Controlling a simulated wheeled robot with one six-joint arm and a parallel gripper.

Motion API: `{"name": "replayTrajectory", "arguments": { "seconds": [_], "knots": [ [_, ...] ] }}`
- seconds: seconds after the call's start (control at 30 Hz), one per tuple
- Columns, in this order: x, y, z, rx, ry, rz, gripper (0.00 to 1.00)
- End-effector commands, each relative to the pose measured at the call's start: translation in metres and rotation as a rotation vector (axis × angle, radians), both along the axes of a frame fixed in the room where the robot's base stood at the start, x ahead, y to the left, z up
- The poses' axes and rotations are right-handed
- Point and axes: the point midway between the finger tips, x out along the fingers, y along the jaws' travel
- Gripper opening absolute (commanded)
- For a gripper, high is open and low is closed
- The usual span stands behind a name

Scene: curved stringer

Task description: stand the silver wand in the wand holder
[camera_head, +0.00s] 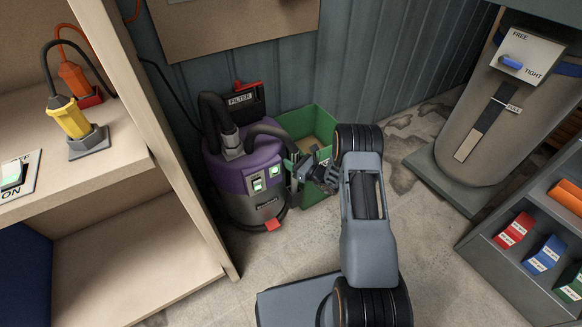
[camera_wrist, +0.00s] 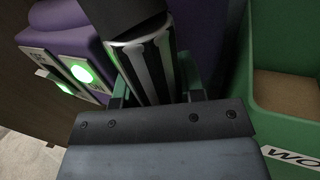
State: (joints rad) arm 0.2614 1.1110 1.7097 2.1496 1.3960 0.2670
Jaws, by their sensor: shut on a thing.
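The silver wand (camera_wrist: 146,72) shows in the wrist view as a striped silver tube with a black hose end above it. My gripper (camera_wrist: 152,88) is shut around it, with a green-tipped finger on each side. In the head view my gripper (camera_head: 303,172) is at the right side of the purple vacuum (camera_head: 238,172), in front of the green bin. The black hose (camera_head: 268,130) runs from the vacuum's top towards my gripper. The wand's lower end is hidden behind my gripper. I cannot make out the wand holder in either view.
The green bin (camera_head: 318,118) stands open behind my gripper, and close on the right in the wrist view (camera_wrist: 262,118). A wooden shelf (camera_head: 165,130) is at the left. A large grey-brown drum (camera_head: 495,120) and a rack of coloured boxes are at the right. Floor in front is clear.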

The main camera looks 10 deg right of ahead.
Motion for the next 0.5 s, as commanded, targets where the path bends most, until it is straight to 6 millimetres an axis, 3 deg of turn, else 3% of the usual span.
{"name": "replayTrajectory", "arguments": {
  "seconds": [0.17, 0.5],
  "knots": [
    [0.0, 0.0, -0.026, 0.001, 0.001, 0.0, 0.12],
    [0.0, 0.0, -0.028, 0.0, 0.0, 0.0, 0.12]
  ]
}}
